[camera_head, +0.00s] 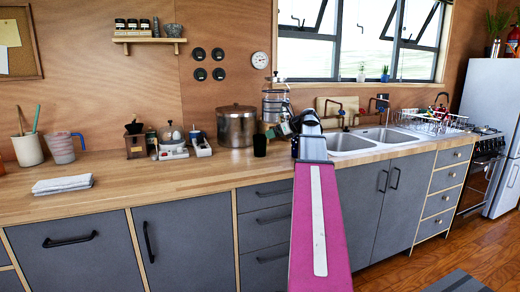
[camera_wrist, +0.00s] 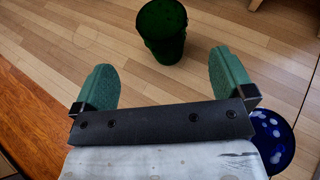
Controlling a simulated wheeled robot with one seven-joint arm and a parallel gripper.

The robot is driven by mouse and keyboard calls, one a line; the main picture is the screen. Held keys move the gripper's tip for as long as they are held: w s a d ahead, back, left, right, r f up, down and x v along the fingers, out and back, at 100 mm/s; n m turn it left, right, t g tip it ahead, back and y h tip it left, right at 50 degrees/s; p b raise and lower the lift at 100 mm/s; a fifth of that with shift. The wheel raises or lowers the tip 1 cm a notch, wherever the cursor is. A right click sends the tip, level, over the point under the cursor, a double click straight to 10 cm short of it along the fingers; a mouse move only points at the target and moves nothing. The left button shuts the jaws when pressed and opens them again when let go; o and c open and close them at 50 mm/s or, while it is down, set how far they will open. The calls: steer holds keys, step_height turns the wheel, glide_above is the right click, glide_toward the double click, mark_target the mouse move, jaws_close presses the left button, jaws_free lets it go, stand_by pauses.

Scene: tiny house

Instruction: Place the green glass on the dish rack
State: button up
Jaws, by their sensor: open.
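The green glass (camera_wrist: 162,32) stands upright on the wooden counter in the wrist view, very dark green. In the head view it is the small dark cup (camera_head: 260,146), just left of my gripper (camera_head: 279,130). In the wrist view my gripper (camera_wrist: 163,80) has its two green fingers spread wide, with nothing between them. The glass is ahead of the fingertips, roughly centred between them and apart from both. The dish rack (camera_head: 432,123) stands right of the sink in the head view, with dishes in it. My arm hides part of the counter.
A double sink (camera_head: 350,144) lies between the glass and the rack, with taps behind it. A large metal pot (camera_head: 237,127) stands behind the glass. A blue speckled object (camera_wrist: 273,138) is beside my gripper. The counter's left front is mostly clear, except for a folded cloth (camera_head: 62,184).

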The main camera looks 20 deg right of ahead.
mark_target(260, 146)
steer(key=x, duration=1)
steer(key=shift+w+f, duration=0.1)
steer(key=shift+w, duration=0.1)
steer(key=c, duration=1.1)
steer(key=shift+c, duration=0.4)
